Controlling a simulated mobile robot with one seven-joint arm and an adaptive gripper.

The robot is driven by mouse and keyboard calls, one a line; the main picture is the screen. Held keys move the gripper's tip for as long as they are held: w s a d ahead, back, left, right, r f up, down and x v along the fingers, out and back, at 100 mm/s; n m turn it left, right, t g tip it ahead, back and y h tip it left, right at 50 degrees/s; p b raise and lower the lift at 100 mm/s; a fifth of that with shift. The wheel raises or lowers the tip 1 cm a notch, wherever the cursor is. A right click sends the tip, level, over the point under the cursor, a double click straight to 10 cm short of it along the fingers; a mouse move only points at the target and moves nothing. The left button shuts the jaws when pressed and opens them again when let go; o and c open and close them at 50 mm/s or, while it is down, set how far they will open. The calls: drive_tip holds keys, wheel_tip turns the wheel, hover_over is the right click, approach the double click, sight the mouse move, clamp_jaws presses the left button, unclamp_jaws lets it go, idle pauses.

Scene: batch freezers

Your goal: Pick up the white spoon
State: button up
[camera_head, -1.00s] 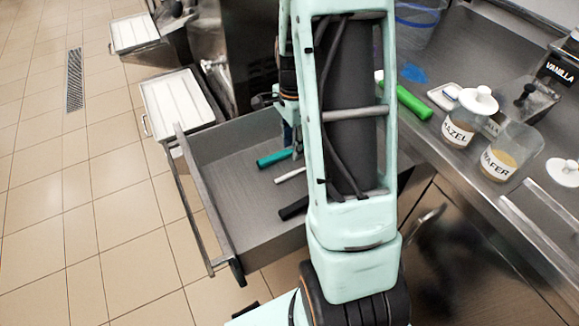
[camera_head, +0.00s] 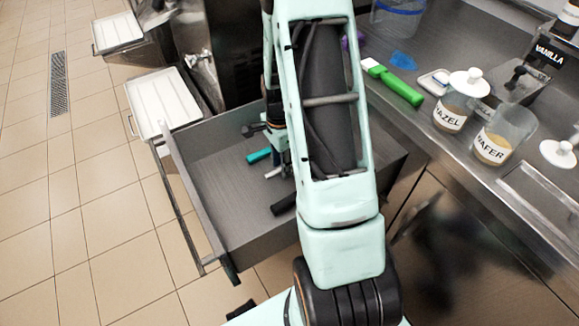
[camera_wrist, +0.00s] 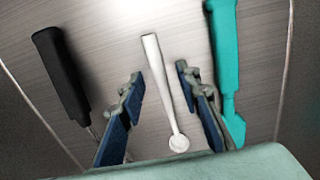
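The white spoon (camera_wrist: 159,75) lies on the floor of an open metal drawer (camera_head: 222,190). In the wrist view its handle points up the picture and its small round bowl is at the bottom. My gripper (camera_wrist: 158,73) is open over the spoon, with one blue-padded finger on each side of it and a gap to both. The fingers do not visibly touch it. In the head view my arm hides most of the spoon and much of my gripper.
A black-handled tool (camera_wrist: 60,72) lies left of the spoon in the wrist view, and a teal-handled tool (camera_wrist: 225,55) lies right, close to the right finger. Drawer walls surround them. The counter at right holds a green-handled tool (camera_head: 398,88) and labelled jars (camera_head: 450,117).

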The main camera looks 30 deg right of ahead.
drive_tip(key=shift+c, duration=0.4)
clamp_jaws()
drive_tip(key=shift+r, duration=0.15)
